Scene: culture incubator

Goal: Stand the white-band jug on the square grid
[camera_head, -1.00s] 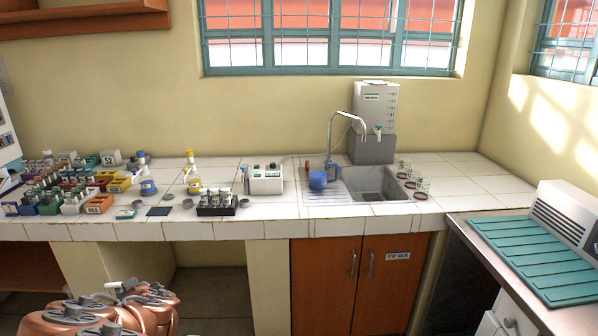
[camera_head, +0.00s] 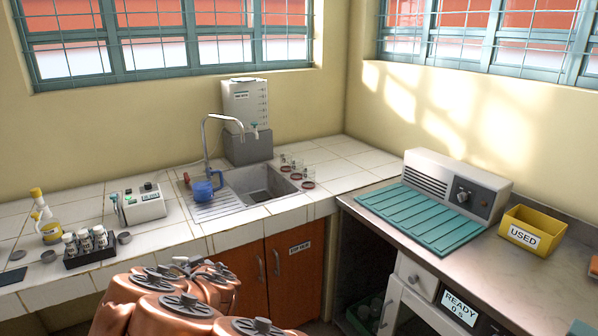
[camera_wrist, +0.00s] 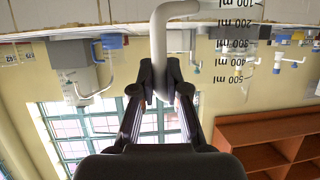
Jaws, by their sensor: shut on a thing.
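In the wrist view my gripper (camera_wrist: 160,72) is shut on the pale handle of a clear jug (camera_wrist: 238,44). The jug has black ml markings on its wall, and the room behind it appears upside down. In the head view my copper-coloured arm fills the bottom, and I cannot clearly see the jug there. I cannot identify a square grid in either view.
A teal ribbed mat (camera_head: 415,217) lies on the right bench before a grey device (camera_head: 462,186). A yellow USED box (camera_head: 532,230) is further right. A vial rack (camera_head: 90,246) is left.

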